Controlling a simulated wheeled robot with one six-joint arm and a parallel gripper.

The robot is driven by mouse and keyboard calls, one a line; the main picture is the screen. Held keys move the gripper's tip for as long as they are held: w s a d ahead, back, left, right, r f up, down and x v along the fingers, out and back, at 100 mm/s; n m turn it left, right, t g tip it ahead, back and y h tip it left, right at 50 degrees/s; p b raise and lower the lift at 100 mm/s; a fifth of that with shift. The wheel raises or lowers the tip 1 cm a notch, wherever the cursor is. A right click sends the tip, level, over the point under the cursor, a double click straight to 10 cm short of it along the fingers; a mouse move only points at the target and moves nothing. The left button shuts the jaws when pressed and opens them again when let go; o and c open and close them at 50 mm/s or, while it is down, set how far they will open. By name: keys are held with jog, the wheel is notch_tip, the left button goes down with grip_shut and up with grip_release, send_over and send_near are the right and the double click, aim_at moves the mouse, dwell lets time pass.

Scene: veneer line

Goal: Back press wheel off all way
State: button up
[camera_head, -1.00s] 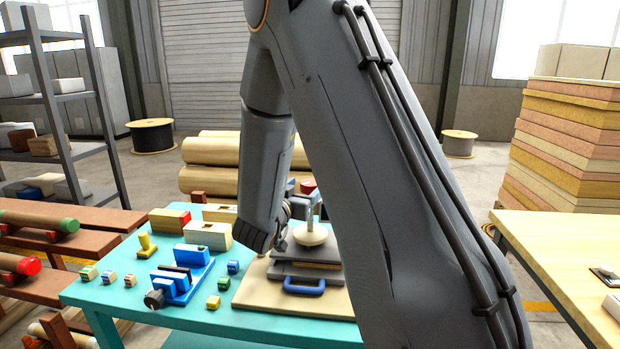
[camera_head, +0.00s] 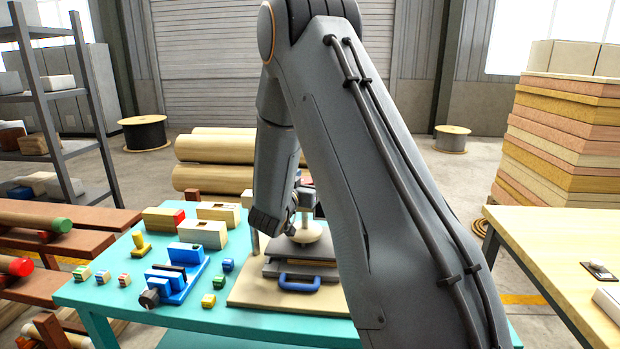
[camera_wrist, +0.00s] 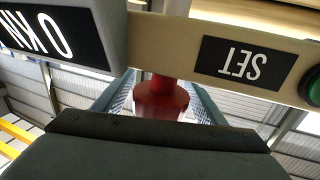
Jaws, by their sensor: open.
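The press (camera_head: 300,268) stands on a cream board on the teal table, with grey plates, a blue handle (camera_head: 299,283) and a cream round piece on top (camera_head: 312,250). My arm hides the press's right side and much of its top, and I cannot make out the wheel in the head view. In the wrist view a red round part (camera_wrist: 162,103) on a red stem shows below a cream bar marked SET (camera_wrist: 175,38). My gripper (camera_wrist: 163,85) is open, its ribbed fingers on either side of the red part; I cannot tell whether they touch it.
A display box reading 0 KN (camera_wrist: 50,35) and a green button (camera_wrist: 313,88) flank the SET label, close to my gripper. A blue fixture (camera_head: 178,278), small blocks and wooden boxes (camera_head: 200,235) cover the teal table's left. A wooden table (camera_head: 560,240) stands right.

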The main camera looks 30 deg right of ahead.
jog(key=shift+c, duration=0.2)
jog(key=c, duration=1)
jog(key=shift+n+t+y, duration=0.3)
jog(key=shift+t, duration=0.1)
jog(key=n+t+y, duration=0.1)
jog(key=y, duration=0.1)
jog(key=n+t+y+b, duration=0.1)
jog(key=n, duration=0.1)
jog(key=w+a+n+t+y+b, duration=0.1)
jog(key=y, duration=0.1)
jog(key=shift+a+f+t+y, duration=0.1)
jog(key=shift+f+t+y, duration=0.05)
jog(key=shift+t+y, duration=0.2)
jog(key=shift+w+a+n+t+y+b, duration=0.1)
jog(key=shift+a+n+t+y+b, duration=0.25)
jog(key=shift+n+y, duration=0.55)
jog(key=shift+w+a+n+t+y+b, duration=0.1)
jog(key=shift+a+n+t+y+b, duration=0.2)
jog(key=shift+n+y, duration=0.65)
jog(key=shift+a+n+t+y+b, duration=0.2)
jog(key=shift+n+y+b, duration=0.25)
jog(key=shift+y, duration=0.85)
jog(key=o, duration=1)
